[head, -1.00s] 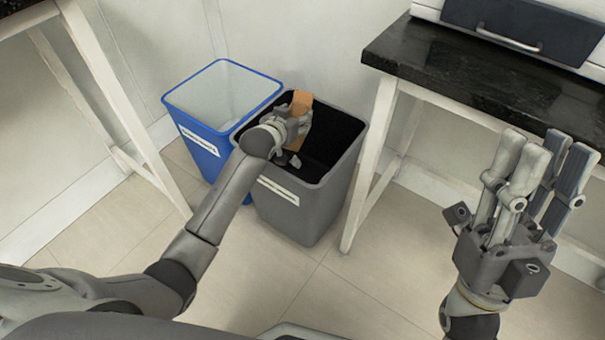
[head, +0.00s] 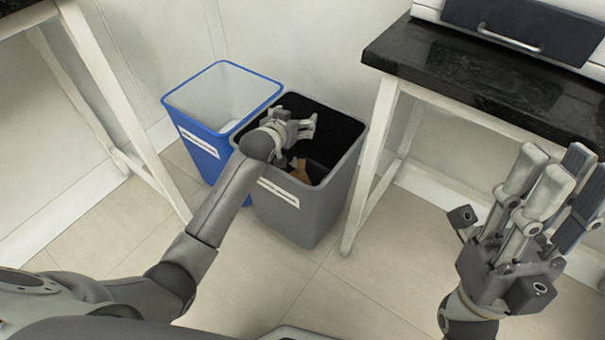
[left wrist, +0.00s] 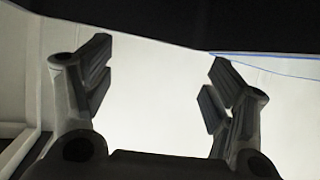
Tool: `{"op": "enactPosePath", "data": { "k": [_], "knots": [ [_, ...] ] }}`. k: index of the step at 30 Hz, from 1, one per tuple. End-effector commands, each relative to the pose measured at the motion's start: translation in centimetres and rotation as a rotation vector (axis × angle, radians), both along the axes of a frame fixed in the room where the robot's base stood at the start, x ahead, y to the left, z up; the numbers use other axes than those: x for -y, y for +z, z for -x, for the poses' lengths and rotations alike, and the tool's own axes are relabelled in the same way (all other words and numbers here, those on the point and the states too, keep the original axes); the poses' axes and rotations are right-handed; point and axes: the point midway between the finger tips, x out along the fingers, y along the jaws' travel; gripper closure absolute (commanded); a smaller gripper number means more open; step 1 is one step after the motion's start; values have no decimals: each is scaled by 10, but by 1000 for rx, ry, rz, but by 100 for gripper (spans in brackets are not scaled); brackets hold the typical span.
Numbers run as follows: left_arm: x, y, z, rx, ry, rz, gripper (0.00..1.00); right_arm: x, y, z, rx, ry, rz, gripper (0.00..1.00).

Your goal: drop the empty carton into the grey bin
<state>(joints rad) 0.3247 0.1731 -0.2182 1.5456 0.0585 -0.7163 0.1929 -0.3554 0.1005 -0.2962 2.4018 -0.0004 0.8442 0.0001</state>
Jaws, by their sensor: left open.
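The grey bin (head: 343,178) stands on the floor with its top open and a white label on its front. The brown carton (head: 300,172) is inside it, partly hidden by the front rim and my left arm. My left gripper (head: 309,124) is over the bin's opening, open and empty, apart from the carton. The left wrist view shows its fingers (left wrist: 160,75) spread with nothing between them. My right gripper (head: 562,172) is at the right with its fingers pointing up, away from the bin; I cannot tell whether its fingers are shut.
A blue bin (head: 200,152) stands just left of the grey bin, with something pale inside. A black-topped table (head: 470,85) with white legs stands close on the right. Another white-legged table (head: 105,100) is at the left. The floor in front is clear.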

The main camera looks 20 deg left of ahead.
Motion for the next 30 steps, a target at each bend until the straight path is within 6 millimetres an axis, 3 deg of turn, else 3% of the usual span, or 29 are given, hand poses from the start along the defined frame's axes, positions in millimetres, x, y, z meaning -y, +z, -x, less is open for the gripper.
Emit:
{"op": "enactPosePath", "data": {
  "k": [11, 30],
  "knots": [
    [-1, 6, 14, 1, 0, 0, 22, 0, 0, 0, 1, 0, -1, 68],
    [-8, 47, 98, 0, 0, 0, 22, 0, 0, 0, 0, 0, 0, 68]
  ]
}}
